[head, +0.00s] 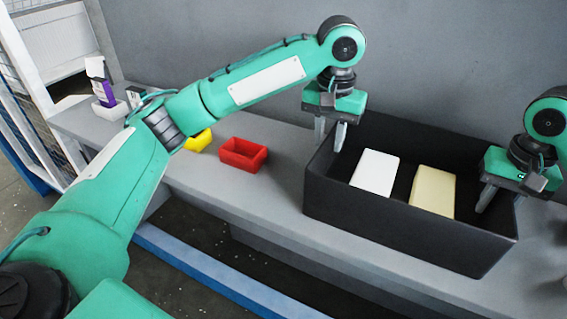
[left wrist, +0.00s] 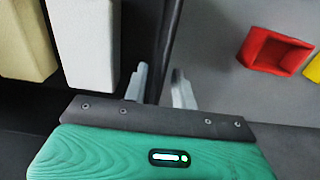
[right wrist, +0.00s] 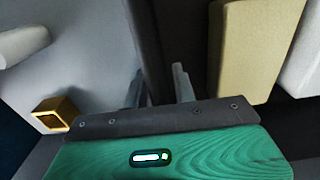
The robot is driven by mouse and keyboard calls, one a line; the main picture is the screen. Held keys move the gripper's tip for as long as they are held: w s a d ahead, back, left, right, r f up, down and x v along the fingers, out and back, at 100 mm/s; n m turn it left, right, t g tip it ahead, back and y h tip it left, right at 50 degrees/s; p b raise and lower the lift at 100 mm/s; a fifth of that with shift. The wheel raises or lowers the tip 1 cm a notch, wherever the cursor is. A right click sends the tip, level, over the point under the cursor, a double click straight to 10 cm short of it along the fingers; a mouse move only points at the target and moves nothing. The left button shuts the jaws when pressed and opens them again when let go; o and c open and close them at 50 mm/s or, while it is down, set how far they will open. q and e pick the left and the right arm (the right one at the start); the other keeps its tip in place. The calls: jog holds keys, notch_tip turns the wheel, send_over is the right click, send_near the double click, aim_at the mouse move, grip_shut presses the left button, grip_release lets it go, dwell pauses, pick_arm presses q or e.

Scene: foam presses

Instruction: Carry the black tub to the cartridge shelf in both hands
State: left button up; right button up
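The black tub (head: 400,240) stands on the grey bench and holds a white block (head: 375,172) and a cream block (head: 433,190). My left gripper (head: 330,136) is at the tub's left wall, fingers pointing down, one on each side of the rim. In the left wrist view its fingers (left wrist: 160,82) look apart, with the rim between them. My right gripper (head: 487,198) is at the tub's right wall; one finger shows inside and the other is hard to make out. The right wrist view shows its fingers (right wrist: 158,82) apart around the rim. The cartridge shelf is not clearly identifiable.
A red bin (head: 243,155) and a yellow bin (head: 198,140) sit on the bench left of the tub. A white bin (head: 110,108) with a purple box (head: 103,92) stands farther left. A grey wall rises behind; blue rails run below the bench front.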

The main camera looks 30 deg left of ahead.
pick_arm(q)
notch_tip(320, 180, up, 10)
jog(key=shift+f, duration=0.25)
pick_arm(e)
notch_tip(320, 180, up, 12)
dwell(0.7)
dwell(0.3)
